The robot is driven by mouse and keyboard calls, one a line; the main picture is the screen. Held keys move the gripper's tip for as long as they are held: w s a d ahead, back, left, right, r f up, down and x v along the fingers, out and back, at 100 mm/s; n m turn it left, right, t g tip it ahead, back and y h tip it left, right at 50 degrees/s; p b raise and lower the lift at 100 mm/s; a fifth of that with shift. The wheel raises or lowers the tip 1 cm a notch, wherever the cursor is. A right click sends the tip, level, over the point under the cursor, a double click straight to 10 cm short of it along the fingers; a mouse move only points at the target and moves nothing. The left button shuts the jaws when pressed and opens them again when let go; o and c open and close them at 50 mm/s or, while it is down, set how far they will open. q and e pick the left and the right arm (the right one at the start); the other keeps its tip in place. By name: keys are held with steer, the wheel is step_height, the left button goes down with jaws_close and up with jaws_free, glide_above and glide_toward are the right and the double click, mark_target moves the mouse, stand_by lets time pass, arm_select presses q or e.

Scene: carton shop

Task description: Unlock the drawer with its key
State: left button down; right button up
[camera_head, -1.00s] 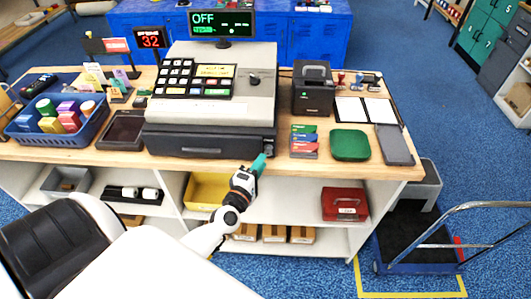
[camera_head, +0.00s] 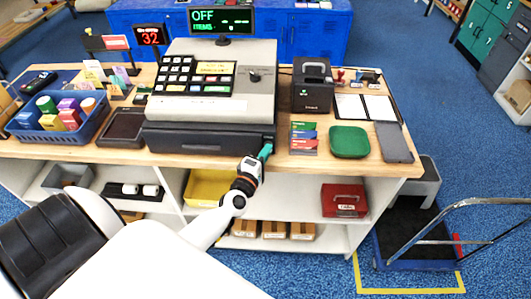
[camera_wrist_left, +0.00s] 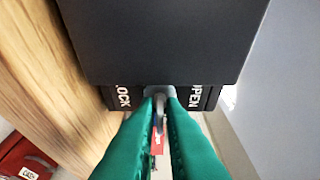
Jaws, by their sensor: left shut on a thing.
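The dark drawer (camera_head: 200,139) sits under the cash register (camera_head: 215,80) on the wooden counter and looks closed. In the left wrist view, the drawer's front (camera_wrist_left: 160,40) has a lock plate with LOCK on the left and OPEN on the right. The grey round lock (camera_wrist_left: 160,89) lies between these words. My left gripper (camera_head: 266,151) is at the right end of the drawer front. Its green fingers (camera_wrist_left: 160,97) are shut on the key (camera_wrist_left: 159,112), a small grey piece at the lock. I cannot tell how far the key is in. My right gripper is out of view.
A blue basket (camera_head: 58,128) and a dark tray (camera_head: 122,127) are to the left. A red cash box (camera_head: 344,201) is on the shelf below.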

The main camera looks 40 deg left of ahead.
arm_select(q)
steer(key=shift+f+b, duration=0.15)
steer(key=shift+b, duration=0.25)
steer(key=n+t+b, duration=0.1)
steer(key=n+b, duration=0.1)
steer(key=b, duration=0.2)
steer(key=f+n+y+b, duration=0.1)
steer(key=n+b, duration=0.2)
steer(key=b, duration=0.2)
steer(key=shift+n+t, duration=0.3)
steer(key=shift+t, duration=0.1)
steer(key=n+y+b, duration=0.1)
steer(key=n+b, duration=0.2)
steer(key=n+y+b, duration=0.2)
steer(key=n+b, duration=0.2)
steer(key=n+y+b, duration=0.1)
steer(key=n+b, duration=0.2)
steer(key=shift+w+d+n+t+y, duration=0.1)
steer(key=shift+d+n+t+y, duration=0.1)
steer(key=shift+n+t+y, duration=0.15)
steer(key=n+y+b, duration=0.1)
steer(key=n+b, duration=0.1)
steer(key=n, duration=0.1)
steer(key=shift+r+y, duration=0.1)
steer(key=shift+y, duration=0.25)
steer(key=shift+d+r+n+g+y+b, duration=0.15)
steer(key=shift+n+g+y+b, duration=0.5)
steer(key=shift+n+b, duration=0.6)
steer(key=shift+n, duration=0.4)
